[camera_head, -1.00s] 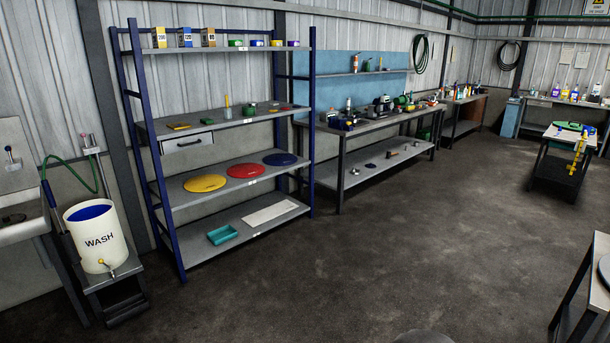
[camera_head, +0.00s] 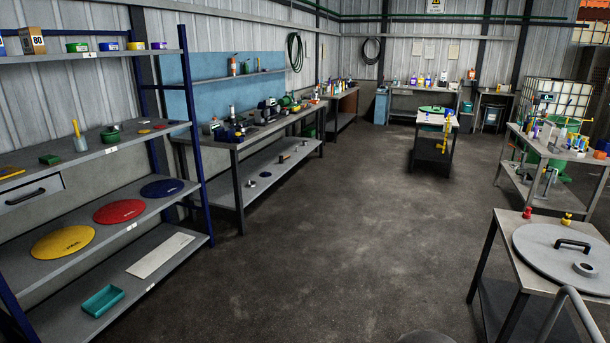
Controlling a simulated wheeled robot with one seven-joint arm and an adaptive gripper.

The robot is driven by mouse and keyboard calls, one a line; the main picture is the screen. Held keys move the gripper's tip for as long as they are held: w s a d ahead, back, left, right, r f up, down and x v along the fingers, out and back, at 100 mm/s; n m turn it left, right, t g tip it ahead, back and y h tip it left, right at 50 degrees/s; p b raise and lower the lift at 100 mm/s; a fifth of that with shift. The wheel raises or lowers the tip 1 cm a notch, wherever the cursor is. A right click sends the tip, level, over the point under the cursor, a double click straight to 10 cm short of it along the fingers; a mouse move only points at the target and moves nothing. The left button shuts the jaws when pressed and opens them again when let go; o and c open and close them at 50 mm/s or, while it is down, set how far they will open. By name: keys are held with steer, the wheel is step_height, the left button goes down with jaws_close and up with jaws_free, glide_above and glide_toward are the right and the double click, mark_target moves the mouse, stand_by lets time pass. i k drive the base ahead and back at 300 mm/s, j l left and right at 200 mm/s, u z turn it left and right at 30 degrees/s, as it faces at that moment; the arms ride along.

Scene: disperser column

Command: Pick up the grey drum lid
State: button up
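The grey drum lid (camera_head: 540,252) is a large flat disc with a black bar handle (camera_head: 573,245) and a small round grey fitting on top. It lies flat on a small metal table (camera_head: 505,222) at the lower right of the head view. Its right edge is cut off by the picture. My gripper is not in view, and nothing is seen touching the lid.
Red and yellow small items (camera_head: 566,218) stand at the table's back edge. A grey curved tube (camera_head: 568,308) rises before the table. A blue shelf rack (camera_head: 190,130) and a workbench (camera_head: 240,144) line the left. The middle floor (camera_head: 350,220) is clear.

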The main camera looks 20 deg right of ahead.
mark_target(573, 251)
steer(key=i+l+z, duration=0.3)
steer(key=i+z, duration=0.15)
steer(key=i, duration=0.15)
steer(key=i+z, duration=0.45)
steer(key=i, duration=0.15)
steer(key=i+j+z, duration=0.1)
steer(key=i+z, duration=0.35)
steer(key=i, duration=0.2)
steer(key=i+z, duration=0.4)
steer(key=i+j+z, duration=0.25)
steer(key=i+z, duration=0.15)
steer(key=i+j+z, duration=1.1)
steer(key=z, duration=0.15)
steer(key=i+j+z, duration=0.25)
steer(key=j+z, duration=0.2)
steer(key=j, duration=0.15)
